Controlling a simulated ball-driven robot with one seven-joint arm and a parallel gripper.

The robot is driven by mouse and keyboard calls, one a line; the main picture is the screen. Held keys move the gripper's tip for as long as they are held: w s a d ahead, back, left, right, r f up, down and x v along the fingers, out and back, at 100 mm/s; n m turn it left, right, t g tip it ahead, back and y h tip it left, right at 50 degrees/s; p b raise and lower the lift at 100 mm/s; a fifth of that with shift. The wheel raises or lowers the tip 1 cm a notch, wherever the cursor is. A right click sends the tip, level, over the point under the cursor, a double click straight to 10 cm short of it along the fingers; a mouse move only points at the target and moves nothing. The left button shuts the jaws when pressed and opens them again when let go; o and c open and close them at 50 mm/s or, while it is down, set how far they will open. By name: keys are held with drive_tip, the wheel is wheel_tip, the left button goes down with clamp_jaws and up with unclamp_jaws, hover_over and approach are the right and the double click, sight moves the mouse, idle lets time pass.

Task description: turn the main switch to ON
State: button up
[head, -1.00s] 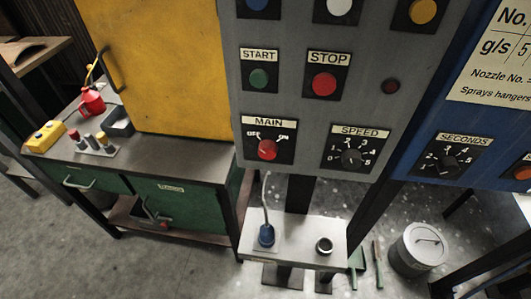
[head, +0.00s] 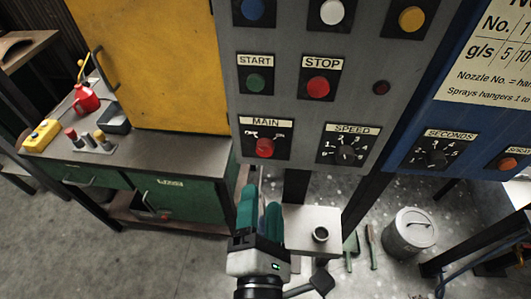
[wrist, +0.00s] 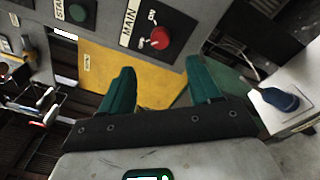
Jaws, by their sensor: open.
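The main switch (head: 264,148) is a red knob on a black plate under the MAIN label, low on the grey panel; OFF is marked at its upper left and ON at its upper right. Its pointer is small and seems to lean toward OFF. The knob also shows in the wrist view (wrist: 159,38), beyond my fingertips. My gripper (head: 260,194) is open and empty, with two teal fingers, below the switch in the head view. In the wrist view the fingers (wrist: 160,70) are apart, and neither touches the knob.
The SPEED dial (head: 346,152) is right of the switch; the green START (head: 255,84) and red STOP (head: 318,87) buttons are above. A small shelf (head: 300,220) juts out below the panel, with a blue object (wrist: 280,99) on it. A green workbench (head: 190,203) stands left.

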sight(265, 152)
drive_tip(key=w, duration=0.3)
drive_tip(key=w+p, duration=0.1)
drive_tip(key=w, duration=0.6)
drive_tip(key=shift+w+a+p, duration=0.25)
drive_tip(key=shift+w+p, duration=0.1)
drive_tip(key=c, duration=1)
